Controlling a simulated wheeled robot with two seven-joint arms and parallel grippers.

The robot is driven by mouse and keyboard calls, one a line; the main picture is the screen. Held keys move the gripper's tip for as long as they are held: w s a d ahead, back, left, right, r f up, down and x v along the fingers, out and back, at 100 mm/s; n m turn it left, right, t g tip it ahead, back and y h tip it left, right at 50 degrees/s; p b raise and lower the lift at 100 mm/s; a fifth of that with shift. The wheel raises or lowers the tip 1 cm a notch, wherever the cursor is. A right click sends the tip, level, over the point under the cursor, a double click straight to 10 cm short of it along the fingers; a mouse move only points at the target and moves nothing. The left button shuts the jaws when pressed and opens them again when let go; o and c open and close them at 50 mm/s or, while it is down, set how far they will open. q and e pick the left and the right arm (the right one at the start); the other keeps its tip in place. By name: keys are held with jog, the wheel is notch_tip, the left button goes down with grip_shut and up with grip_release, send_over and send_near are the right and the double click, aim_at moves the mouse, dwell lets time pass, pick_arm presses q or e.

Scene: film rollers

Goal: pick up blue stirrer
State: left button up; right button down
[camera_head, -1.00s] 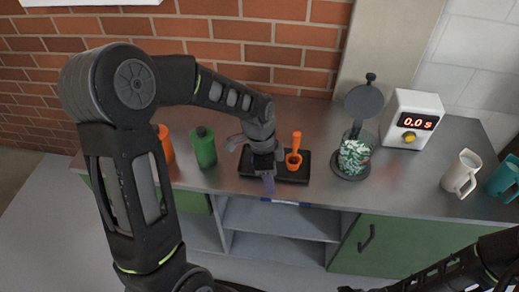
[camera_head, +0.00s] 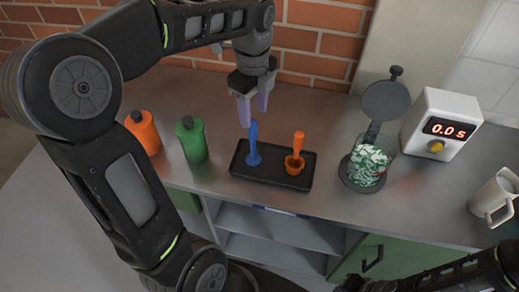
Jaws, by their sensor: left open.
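The blue stirrer (camera_head: 253,145) stands upright in the left part of a black tray (camera_head: 271,182) on the counter. My left gripper (camera_head: 253,110) is open and empty, with its pale purple fingers pointing down. In the picture its fingertips are just above and around the top of the stirrer's handle; I cannot tell whether they touch it. Part of my right arm (camera_head: 440,275) shows at the bottom right, and its fingers cannot be made out.
An orange stirrer or cup (camera_head: 295,160) stands in the tray's right part. Orange (camera_head: 144,134) and green (camera_head: 192,141) bottles stand left. A glass jar (camera_head: 367,167) with green-white contents, a timer (camera_head: 440,125) and a white mug (camera_head: 492,198) stand right. Bare counter lies before the tray.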

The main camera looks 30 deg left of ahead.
aim_at(254, 131)
pick_arm(q)
jog(key=shift+w+f, duration=0.2)
jog(key=shift+f, duration=0.1)
jog(key=shift+s+r, duration=0.1)
jog(key=shift+s, duration=0.05)
jog(key=shift+f, duration=1.35)
jog(key=f, duration=0.3)
jog(key=f+p, duration=0.1)
jog(key=f, duration=0.1)
jog(key=shift+a+f, duration=0.15)
jog(key=shift+a, duration=0.1)
jog(key=shift+c, duration=0.2)
